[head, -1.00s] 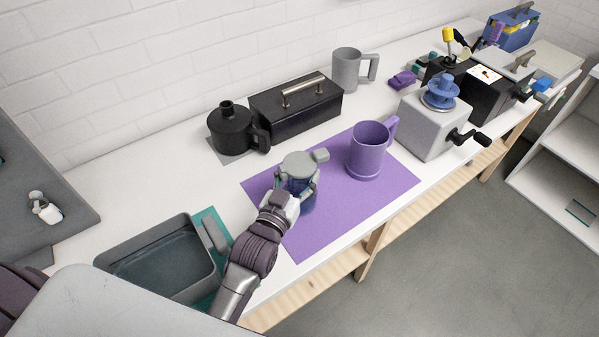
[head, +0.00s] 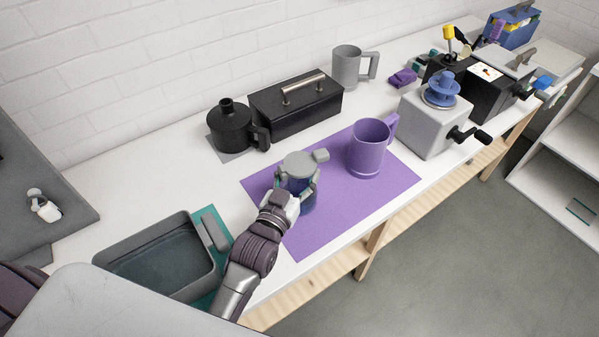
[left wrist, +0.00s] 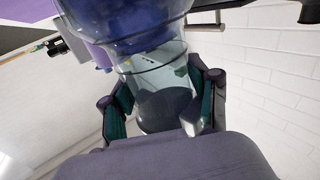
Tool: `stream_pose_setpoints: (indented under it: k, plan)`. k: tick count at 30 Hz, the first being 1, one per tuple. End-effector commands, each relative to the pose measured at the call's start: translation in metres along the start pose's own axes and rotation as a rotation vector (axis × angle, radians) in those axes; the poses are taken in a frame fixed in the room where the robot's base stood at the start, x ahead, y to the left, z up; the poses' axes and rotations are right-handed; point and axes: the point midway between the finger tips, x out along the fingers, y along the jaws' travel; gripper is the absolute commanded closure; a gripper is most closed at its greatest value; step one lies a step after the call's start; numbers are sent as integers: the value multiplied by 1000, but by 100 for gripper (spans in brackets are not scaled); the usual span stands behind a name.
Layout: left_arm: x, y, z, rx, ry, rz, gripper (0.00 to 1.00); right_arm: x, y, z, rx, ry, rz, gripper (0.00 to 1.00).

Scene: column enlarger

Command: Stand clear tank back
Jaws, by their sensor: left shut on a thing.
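The clear tank (head: 305,203) has a grey top with a side tab and a dark blue part low down. It is upright over the purple mat (head: 310,231); I cannot tell whether its base touches the mat. My left gripper (head: 296,190) is shut on it from the near side, its fingers around the body. In the left wrist view the clear tank (left wrist: 160,85) lies between the two dark fingers, with the blue part at the top of the picture. My right gripper is not in view.
A purple mug (head: 368,152) stands on the mat to the right. A black jug (head: 230,130) and black box (head: 297,108) stand behind. A grey tray (head: 160,258) is at the left, and a grey machine with a blue top (head: 430,128) at the right. White counter shows between the tray and jug.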

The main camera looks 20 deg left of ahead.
Motion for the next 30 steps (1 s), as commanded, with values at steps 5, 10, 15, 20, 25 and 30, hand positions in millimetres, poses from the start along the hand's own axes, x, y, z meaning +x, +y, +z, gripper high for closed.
stream_pose_setpoints:
  k: [5, 10, 15, 20, 25, 30]
  plan:
    - [0, 0, -1, 0, 7, 0, 100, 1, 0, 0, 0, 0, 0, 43]
    - [0, 0, 1, 0, 8, 0, 100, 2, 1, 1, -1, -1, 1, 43]
    - [0, 0, 3, 0, 8, 0, 100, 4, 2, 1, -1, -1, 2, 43]
    - [0, 0, 5, -1, 7, 0, 100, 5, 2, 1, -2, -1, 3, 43]
    - [0, 0, 5, -1, 6, 0, 100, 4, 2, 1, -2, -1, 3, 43]
    - [0, 0, 6, -1, 4, 0, 23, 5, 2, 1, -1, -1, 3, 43]
